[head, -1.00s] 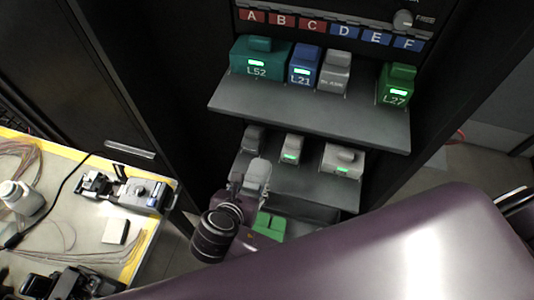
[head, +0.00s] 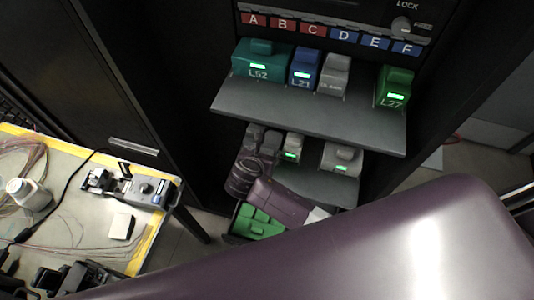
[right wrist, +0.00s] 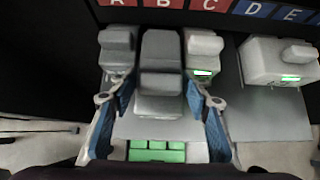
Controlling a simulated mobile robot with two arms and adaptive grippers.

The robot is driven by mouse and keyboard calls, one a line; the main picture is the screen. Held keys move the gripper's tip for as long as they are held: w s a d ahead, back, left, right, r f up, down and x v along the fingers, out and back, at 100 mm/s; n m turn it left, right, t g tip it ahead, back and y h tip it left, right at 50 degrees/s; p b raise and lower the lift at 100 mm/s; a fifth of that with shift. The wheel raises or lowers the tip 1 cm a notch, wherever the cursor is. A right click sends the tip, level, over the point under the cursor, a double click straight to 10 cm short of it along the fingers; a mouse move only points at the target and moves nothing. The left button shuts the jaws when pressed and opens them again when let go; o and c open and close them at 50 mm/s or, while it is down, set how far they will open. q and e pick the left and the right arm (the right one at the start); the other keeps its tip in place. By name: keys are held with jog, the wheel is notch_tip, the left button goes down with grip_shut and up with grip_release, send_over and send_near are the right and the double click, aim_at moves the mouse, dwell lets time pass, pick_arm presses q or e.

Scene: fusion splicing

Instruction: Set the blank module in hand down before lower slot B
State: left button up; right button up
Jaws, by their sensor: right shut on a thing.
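The grey blank module (right wrist: 160,75) is between the two fingers of my right gripper (right wrist: 161,100) in the right wrist view. It is at the lower shelf (right wrist: 265,115), under label B, between a dark grey module (right wrist: 117,50) and a white lit module (right wrist: 204,55). I cannot tell whether it touches the shelf. In the head view the held module (head: 271,141) is partly hidden by my right wrist, and the fingers are hardly visible. My left gripper is not in view.
A wide white lit module (head: 342,157) stands farther right on the lower shelf. The upper shelf (head: 310,112) above holds several modules. A green block (head: 255,222) lies below the lower shelf. A cluttered work table (head: 145,240) stands at the left.

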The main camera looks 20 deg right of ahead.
jog(key=shift+f, duration=0.75)
jog(key=shift+w+d+f, duration=0.1)
jog(key=shift+w, duration=0.05)
jog(key=shift+f, duration=0.2)
jog(key=shift+f, duration=0.1)
jog(key=o, duration=1.2)
jog(key=v, duration=1.2)
